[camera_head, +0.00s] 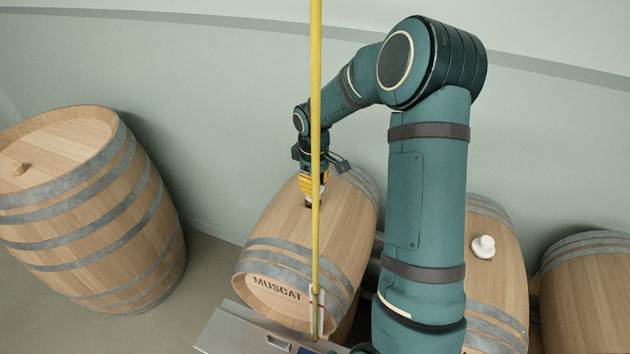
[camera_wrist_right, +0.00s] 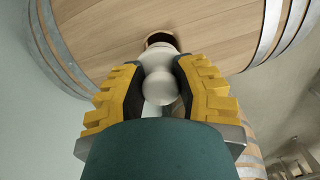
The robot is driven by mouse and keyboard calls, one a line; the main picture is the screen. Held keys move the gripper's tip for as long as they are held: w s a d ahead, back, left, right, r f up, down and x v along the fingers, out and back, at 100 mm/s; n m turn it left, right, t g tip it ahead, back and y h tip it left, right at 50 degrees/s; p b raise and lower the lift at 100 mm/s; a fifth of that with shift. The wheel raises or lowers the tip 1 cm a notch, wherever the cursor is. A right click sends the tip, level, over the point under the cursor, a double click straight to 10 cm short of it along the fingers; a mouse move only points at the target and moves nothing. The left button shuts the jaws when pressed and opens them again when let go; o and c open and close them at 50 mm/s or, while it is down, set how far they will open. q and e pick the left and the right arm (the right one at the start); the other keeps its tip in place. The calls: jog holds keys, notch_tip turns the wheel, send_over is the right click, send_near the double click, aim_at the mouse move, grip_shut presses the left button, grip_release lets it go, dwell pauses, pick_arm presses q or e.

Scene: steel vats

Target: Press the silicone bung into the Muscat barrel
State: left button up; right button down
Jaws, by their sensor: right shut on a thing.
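The Muscat barrel (camera_head: 348,222) lies on its side in the middle of the head view, with MUSCAT lettered on its end. My right gripper (camera_head: 312,192) is over the top of its side. In the right wrist view the gripper's yellow fingers (camera_wrist_right: 160,95) are shut on the white silicone bung (camera_wrist_right: 160,86), around its round knob. The bung's far end overlaps the dark bung hole (camera_wrist_right: 160,37) in the barrel's staves. I cannot tell whether its tip is inside the hole. In the head view the fingers hide the bung. My left gripper is not in view.
A barrel (camera_head: 90,200) stands upright at the left. Another barrel (camera_head: 490,285) at the right has a white bung (camera_head: 483,246) in it, and one more (camera_head: 590,290) lies beyond. A yellow pole (camera_head: 316,120) crosses in front. A grey metal surface (camera_head: 235,335) is at the bottom.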

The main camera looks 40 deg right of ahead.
jog(key=shift+f+b, duration=1.25)
jog(key=shift+f, duration=0.9)
dwell(0.5)
jog(key=c, duration=0.6)
grip_release()
notch_tip(320, 180, up, 12)
jog(key=shift+w+a, duration=0.1)
dwell(0.3)
